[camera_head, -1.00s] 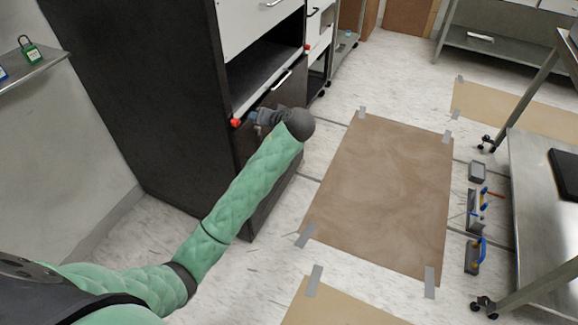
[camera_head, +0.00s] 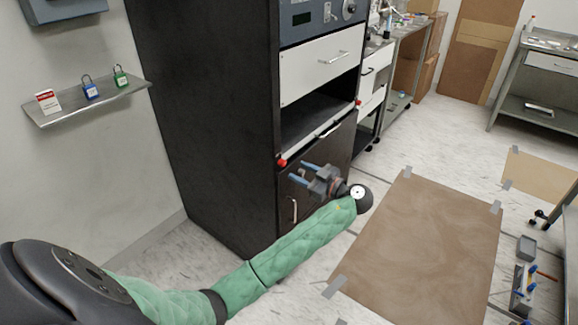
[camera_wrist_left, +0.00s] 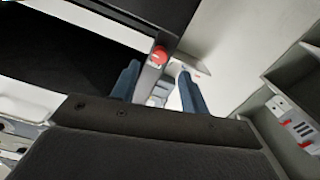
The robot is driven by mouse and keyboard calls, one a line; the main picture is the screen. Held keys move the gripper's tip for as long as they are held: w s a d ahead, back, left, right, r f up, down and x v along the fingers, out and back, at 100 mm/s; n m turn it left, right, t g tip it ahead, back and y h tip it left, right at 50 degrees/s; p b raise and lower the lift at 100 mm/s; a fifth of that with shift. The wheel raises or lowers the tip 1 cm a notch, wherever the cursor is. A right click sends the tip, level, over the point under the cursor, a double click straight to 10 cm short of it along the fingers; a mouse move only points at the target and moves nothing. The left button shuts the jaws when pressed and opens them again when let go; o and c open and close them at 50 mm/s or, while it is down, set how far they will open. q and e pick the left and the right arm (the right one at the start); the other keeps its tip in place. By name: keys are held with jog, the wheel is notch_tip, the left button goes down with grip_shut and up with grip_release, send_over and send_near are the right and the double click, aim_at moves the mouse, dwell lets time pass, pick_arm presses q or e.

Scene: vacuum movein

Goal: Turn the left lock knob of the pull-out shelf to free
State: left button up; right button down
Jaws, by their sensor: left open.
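The left lock knob (camera_head: 282,162) is red and sits at the left front end of the pull-out shelf (camera_head: 325,133), in the dark cabinet. In the left wrist view the red knob (camera_wrist_left: 159,55) shows between and beyond the two blue fingers. My left gripper (camera_head: 298,171) is open and empty, its fingers pointing toward the knob from the right and slightly below in the head view. I see no contact between the fingers and the knob. The left gripper (camera_wrist_left: 158,82) also shows open in the wrist view. My right gripper is out of view.
A second red knob (camera_head: 358,102) sits at the shelf's right end. A white drawer (camera_head: 318,68) is above the shelf; a lower door with a handle (camera_head: 294,210) is below. A wall shelf (camera_head: 90,102) holds padlocks at left. Brown floor sheet (camera_head: 425,245) lies right of the cabinet.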

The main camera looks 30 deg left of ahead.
aim_at(285, 164)
pick_arm(q)
jog(key=shift+w+a+p, duration=0.15)
jog(key=shift+a+p, duration=0.05)
jog(key=shift+a, duration=1.2)
jog(key=shift+w+a+p, duration=0.1)
jog(key=shift+a+p, duration=0.1)
jog(key=shift+a, duration=1.15)
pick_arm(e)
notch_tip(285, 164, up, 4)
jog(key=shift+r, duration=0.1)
pick_arm(q)
grip_shut()
